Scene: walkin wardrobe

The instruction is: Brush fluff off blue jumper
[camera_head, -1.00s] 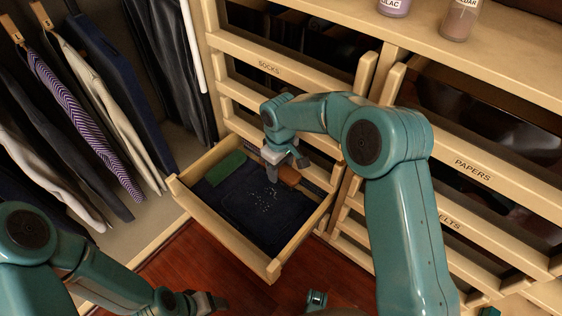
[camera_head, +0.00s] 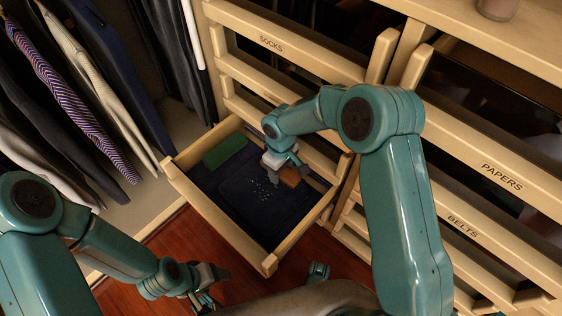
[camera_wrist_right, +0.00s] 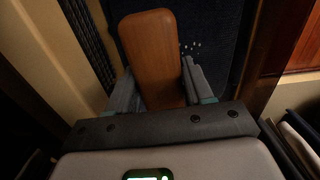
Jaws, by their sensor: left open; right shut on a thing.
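The dark blue jumper (camera_head: 235,205) lies folded flat in an open wooden drawer (camera_head: 222,218). Pale specks of fluff (camera_head: 262,190) are scattered over its middle; a few also show in the wrist view (camera_wrist_right: 191,47). My right gripper (camera_head: 281,172) is inside the drawer at its right side, shut on a brown wooden brush (camera_head: 291,177). In the wrist view the brush (camera_wrist_right: 152,58) stands between the two fingers (camera_wrist_right: 158,88), beside the fluff. Its bristles are hidden. My left gripper (camera_head: 210,285) is open and empty, outside and in front of the drawer.
A green folded item (camera_head: 225,151) lies in the drawer's back left corner. Drawer fronts labelled SOCKS (camera_head: 270,43), PAPERS and BELTS rise behind and to the right. Hanging clothes (camera_head: 85,90) fill the left. Red wooden floor (camera_head: 190,235) is clear before the drawer.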

